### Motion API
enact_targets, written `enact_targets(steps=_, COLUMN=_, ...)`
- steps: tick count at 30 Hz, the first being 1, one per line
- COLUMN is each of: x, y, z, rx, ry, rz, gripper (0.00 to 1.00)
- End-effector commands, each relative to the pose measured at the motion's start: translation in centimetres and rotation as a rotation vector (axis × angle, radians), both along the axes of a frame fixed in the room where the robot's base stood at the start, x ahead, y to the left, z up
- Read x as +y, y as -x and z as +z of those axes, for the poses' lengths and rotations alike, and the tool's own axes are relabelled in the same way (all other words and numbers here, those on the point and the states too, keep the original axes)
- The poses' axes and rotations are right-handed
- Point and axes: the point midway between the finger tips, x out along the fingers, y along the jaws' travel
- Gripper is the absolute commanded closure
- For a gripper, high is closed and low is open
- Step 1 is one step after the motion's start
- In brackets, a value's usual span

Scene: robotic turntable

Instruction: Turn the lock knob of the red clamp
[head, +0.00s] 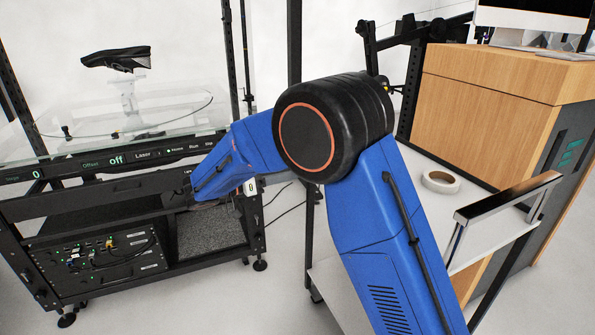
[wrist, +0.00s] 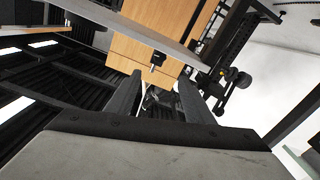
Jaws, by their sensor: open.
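I cannot make out a red clamp or its lock knob in either view. My gripper (wrist: 160,92) shows in the wrist view with its two dark fingers spread apart. I see nothing held between the fingers. Small shiny parts show beyond the gap, too small to identify. In the head view my blue arm crosses the middle and reaches down to the left, ending in front of the black rack (head: 120,195). The gripper is hard to make out there against the dark rack.
A black shoe (head: 117,58) sits on a stand above the clear turntable plate (head: 170,105). A wooden cabinet (head: 490,75) and a white table with a tape roll (head: 441,181) stand right. Black round knobs (wrist: 243,80) on a dark post show in the wrist view.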

Motion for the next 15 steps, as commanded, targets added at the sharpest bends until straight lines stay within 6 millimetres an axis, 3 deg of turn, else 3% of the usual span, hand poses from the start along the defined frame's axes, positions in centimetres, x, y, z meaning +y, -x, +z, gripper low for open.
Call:
enact_targets(steps=11, x=-0.1, y=0.0, z=0.2, rx=0.0, ry=-0.011, rz=-0.004, gripper=0.52)
enact_targets(steps=15, x=-1.5, y=-0.3, z=1.8, rx=-0.002, ry=-0.116, rz=-0.033, gripper=0.52)
